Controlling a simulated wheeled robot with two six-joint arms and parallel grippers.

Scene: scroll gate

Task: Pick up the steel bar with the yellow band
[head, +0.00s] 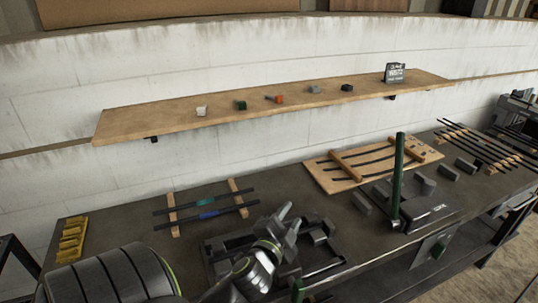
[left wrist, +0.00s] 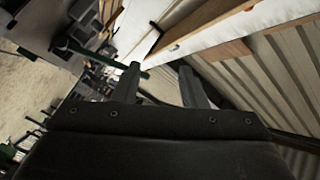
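Two dark bars lie across a pair of wooden rests at the left of the bench in the head view. The rear bar has a teal band (head: 205,199) and the front bar has a blue band (head: 208,214). I cannot make out a yellow band on any bar. More dark bars (head: 480,145) lie on wooden rests at the far right, too small to tell any bands. My left gripper (head: 289,215) is above the bench, right of the banded bars. In the left wrist view its fingers (left wrist: 159,78) are apart with nothing between them. My right gripper is not in view.
A dark fixture (head: 222,252) sits beneath my left arm. A wooden board with curved rods (head: 350,174) and an upright green lever (head: 398,180) stand to the right. A yellow holder (head: 72,238) is at the left end. A wall shelf (head: 170,116) carries small blocks.

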